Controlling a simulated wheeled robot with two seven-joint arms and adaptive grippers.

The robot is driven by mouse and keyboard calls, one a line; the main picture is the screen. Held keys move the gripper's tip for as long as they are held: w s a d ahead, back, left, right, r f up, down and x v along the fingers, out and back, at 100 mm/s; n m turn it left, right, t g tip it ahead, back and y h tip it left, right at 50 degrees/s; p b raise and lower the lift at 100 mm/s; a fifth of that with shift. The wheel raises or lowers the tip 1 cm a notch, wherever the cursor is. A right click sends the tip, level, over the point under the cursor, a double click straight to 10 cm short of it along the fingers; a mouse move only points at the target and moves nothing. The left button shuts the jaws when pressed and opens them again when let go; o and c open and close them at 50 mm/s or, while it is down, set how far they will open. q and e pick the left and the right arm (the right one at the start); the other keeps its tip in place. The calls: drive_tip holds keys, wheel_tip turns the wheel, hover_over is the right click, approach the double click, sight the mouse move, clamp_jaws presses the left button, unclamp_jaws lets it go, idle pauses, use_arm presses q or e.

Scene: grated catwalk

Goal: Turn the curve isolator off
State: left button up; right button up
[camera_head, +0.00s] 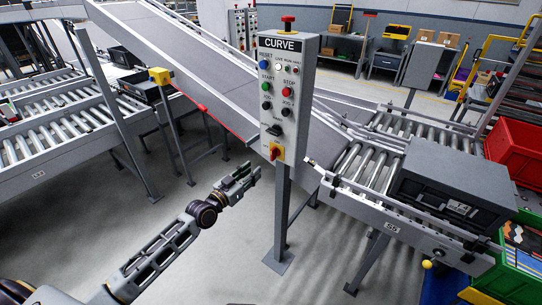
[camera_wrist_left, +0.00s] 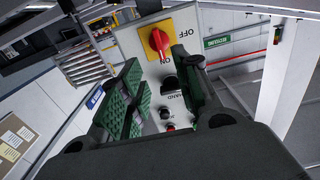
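The curve isolator is a red rotary knob (camera_head: 275,152) on a yellow plate, low on the grey control panel (camera_head: 298,62) headed CURVE. In the left wrist view the red knob (camera_wrist_left: 160,41) sits on its yellow plate (camera_wrist_left: 184,22), with OFF and ON lettering beside it. I cannot tell for sure which mark the knob points to. My left gripper (camera_head: 242,174) is to the left of and below the knob, apart from it. In the left wrist view its green-padded fingers (camera_wrist_left: 157,62) are spread with nothing between them. My right gripper is not in view.
A black rotary switch (camera_wrist_left: 169,87) and push buttons share the panel, with a red mushroom button (camera_head: 288,21) on top. The panel's post (camera_head: 282,215) stands on the floor. A roller conveyor with a dark crate (camera_head: 452,183) lies right. The floor left of the post is clear.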

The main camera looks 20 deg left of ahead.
sight(274, 154)
use_arm(q)
drive_tip(key=x, duration=1.2)
drive_tip(key=shift+w+p, duration=0.25)
drive_tip(key=shift+p, duration=0.1)
idle(0.4)
drive_tip(key=shift+d, duration=0.1)
clamp_jaws()
